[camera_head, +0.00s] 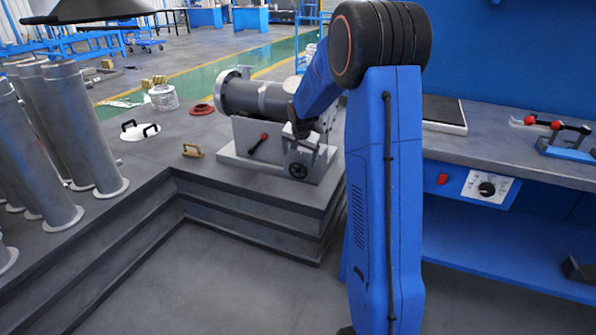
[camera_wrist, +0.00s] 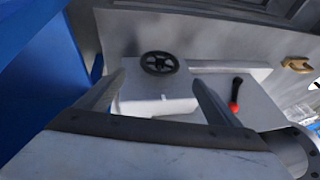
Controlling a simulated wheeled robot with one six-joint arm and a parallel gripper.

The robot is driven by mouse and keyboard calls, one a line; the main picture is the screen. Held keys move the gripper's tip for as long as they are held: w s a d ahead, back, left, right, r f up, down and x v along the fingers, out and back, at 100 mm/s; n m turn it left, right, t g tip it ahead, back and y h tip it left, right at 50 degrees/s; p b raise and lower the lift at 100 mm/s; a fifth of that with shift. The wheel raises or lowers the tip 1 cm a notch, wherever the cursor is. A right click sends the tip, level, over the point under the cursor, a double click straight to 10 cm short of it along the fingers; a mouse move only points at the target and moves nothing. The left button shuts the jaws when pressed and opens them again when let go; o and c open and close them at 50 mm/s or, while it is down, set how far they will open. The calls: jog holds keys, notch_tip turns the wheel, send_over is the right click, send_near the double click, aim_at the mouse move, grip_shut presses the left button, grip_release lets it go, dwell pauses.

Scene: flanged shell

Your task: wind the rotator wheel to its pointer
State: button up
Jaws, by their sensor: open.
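The rotator wheel (camera_wrist: 160,64) is a small black spoked handwheel on the light grey rotator housing (camera_wrist: 135,103). In the wrist view it lies just beyond and between my fingertips. My gripper (camera_wrist: 159,82) is open and empty, with its two fingers apart and not on the wheel. In the head view the wheel (camera_head: 298,170) is low on the front of the rotator (camera_head: 228,160), with my gripper (camera_head: 302,133) above it, partly hidden by my arm. A tiny white mark shows on the housing; I cannot tell whether it is the pointer.
A grey flanged shell (camera_head: 262,99) lies on the rotator. A red-knobbed lever (camera_wrist: 235,95) stands beside the wheel. A brass-coloured clamp (camera_head: 192,151) and a white lid (camera_head: 140,131) lie on the bench. Several upright pipes (camera_head: 82,125) stand at left. A blue-fronted workbench (camera_head: 520,160) is at right.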

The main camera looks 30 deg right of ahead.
aim_at(299, 167)
jog(key=x, duration=1.1)
jog(key=shift+f, duration=0.1)
jog(key=c, duration=1)
dwell(0.7)
jog(key=o, duration=1)
jog(key=v, duration=1.7)
jog(key=shift+r, duration=0.2)
